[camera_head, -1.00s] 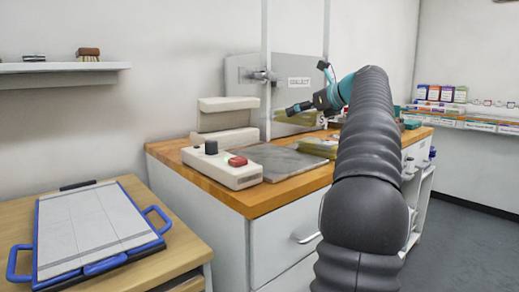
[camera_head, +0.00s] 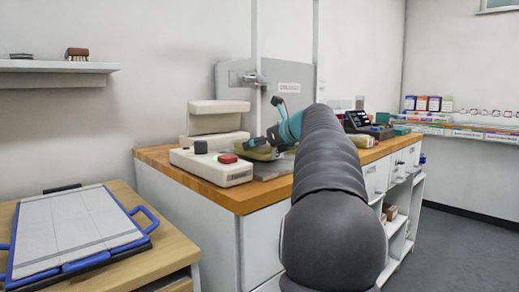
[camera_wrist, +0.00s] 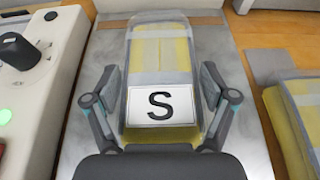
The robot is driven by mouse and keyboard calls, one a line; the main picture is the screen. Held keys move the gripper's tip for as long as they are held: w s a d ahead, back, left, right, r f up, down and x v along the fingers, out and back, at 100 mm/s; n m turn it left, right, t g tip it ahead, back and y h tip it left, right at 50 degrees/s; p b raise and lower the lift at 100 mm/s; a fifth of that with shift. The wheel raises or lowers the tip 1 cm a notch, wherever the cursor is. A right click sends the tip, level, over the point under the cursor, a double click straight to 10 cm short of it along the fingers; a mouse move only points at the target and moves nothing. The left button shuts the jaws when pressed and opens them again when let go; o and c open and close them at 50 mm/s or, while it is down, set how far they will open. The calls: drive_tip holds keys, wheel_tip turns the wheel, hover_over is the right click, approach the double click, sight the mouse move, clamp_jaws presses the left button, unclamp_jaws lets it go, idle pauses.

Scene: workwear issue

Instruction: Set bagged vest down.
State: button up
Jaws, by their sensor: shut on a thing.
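The bagged vest (camera_wrist: 161,62) is yellow with grey bands, in a clear bag with a white label marked S. My gripper (camera_wrist: 160,85) is shut on it, with a finger along each side. The vest is over the grey metal plate (camera_wrist: 237,120) on the counter; I cannot tell whether it touches the plate. In the head view my gripper (camera_head: 268,143) is low over the plate (camera_head: 268,170), just behind the sealer-like unit. The vest shows there as a yellow patch (camera_head: 262,154), partly hidden by the gripper and unit.
The beige unit (camera_head: 210,166) with a black knob and red button stands left of the plate. Another yellow bagged item (camera_wrist: 296,112) lies right of it. A blue-handled board (camera_head: 75,232) is on the left table. A black device (camera_head: 358,120) stands farther right.

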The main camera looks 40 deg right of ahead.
drive_tip(key=shift+f, duration=0.15)
drive_tip(key=o, duration=1.1)
drive_tip(key=shift+c, duration=0.2)
drive_tip(key=p+v, duration=0.1)
drive_tip(key=v, duration=1.1)
